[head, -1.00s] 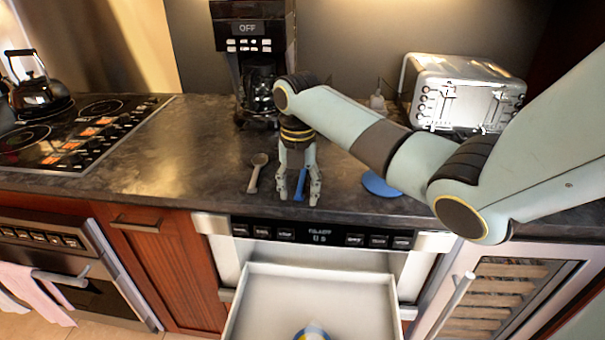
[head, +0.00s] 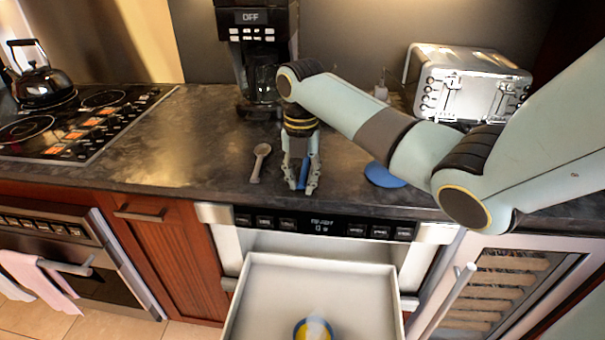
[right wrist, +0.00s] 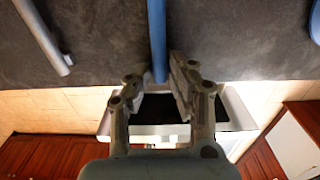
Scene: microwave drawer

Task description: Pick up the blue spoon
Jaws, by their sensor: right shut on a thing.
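The blue spoon (head: 303,174) is between the fingers of my right gripper (head: 301,188), near the counter's front edge. The fingers point down and are shut on it. In the right wrist view the blue handle (right wrist: 156,38) runs up between the two fingers (right wrist: 155,85). The spoon's far end is hidden by the gripper in the head view and cut off in the wrist view. I cannot tell whether the spoon still touches the counter. My left gripper is not in view.
A grey spoon (head: 260,163) lies just left of the gripper. A blue disc (head: 384,176) lies to its right. The coffee maker (head: 258,50) and toaster (head: 470,85) stand behind. Below, an open white drawer (head: 270,285) holds a blue and yellow thing (head: 313,330).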

